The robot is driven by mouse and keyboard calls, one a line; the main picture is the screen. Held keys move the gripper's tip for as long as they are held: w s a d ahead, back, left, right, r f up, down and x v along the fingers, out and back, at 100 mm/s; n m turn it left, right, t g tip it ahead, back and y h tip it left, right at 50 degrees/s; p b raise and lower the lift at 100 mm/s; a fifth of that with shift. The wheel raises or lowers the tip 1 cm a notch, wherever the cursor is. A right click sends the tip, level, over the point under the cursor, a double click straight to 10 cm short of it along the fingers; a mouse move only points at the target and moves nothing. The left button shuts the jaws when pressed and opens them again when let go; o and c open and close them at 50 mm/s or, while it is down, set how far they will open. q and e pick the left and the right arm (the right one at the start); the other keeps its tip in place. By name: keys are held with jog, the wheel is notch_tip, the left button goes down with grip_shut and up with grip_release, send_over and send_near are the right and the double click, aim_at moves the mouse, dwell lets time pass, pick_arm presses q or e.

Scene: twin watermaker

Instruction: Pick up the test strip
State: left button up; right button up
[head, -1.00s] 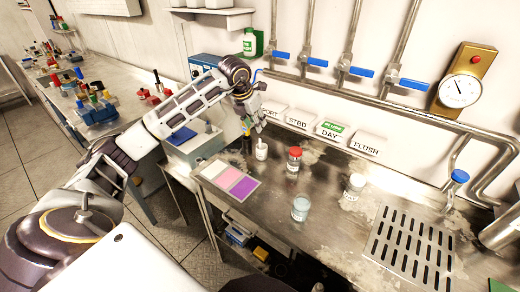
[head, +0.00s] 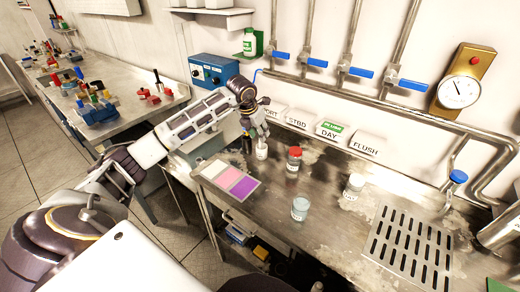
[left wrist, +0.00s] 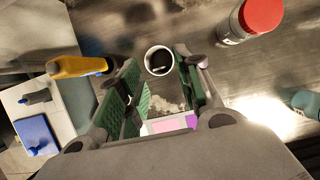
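I cannot make out a separate test strip in either view. A small white open-topped pot (head: 262,151) stands on the steel bench. In the left wrist view the pot (left wrist: 159,61) shows its dark opening between the fingertips. My left gripper (head: 254,131) is above and beside the pot, and in the left wrist view its green-padded fingers (left wrist: 158,78) are apart with nothing clearly between them. A card with pink and purple squares (head: 229,179) lies flat on the bench; it also shows in the left wrist view (left wrist: 170,124). My right gripper is out of view.
A red-capped bottle (head: 294,161) stands close to the right of the pot. A glass beaker (head: 300,208) and white-capped jar (head: 354,186) stand farther right. A yellow-handled tool (left wrist: 82,66) is by the left finger. A drain grate (head: 408,246) lies at the right.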

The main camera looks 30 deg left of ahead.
aim_at(260, 148)
pick_arm(q)
jog(key=x, duration=0.3)
jog(key=p+x, duration=0.1)
jog(key=x, duration=0.1)
jog(key=shift+s+a+f, duration=0.1)
jog(key=shift+s+a, duration=0.15)
jog(key=shift+s, duration=0.05)
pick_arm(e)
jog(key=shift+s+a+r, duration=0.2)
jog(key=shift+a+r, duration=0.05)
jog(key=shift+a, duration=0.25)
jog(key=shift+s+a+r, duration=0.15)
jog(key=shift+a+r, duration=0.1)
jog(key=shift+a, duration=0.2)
pick_arm(q)
jog(key=shift+c, duration=0.3)
jog(key=c, duration=0.7)
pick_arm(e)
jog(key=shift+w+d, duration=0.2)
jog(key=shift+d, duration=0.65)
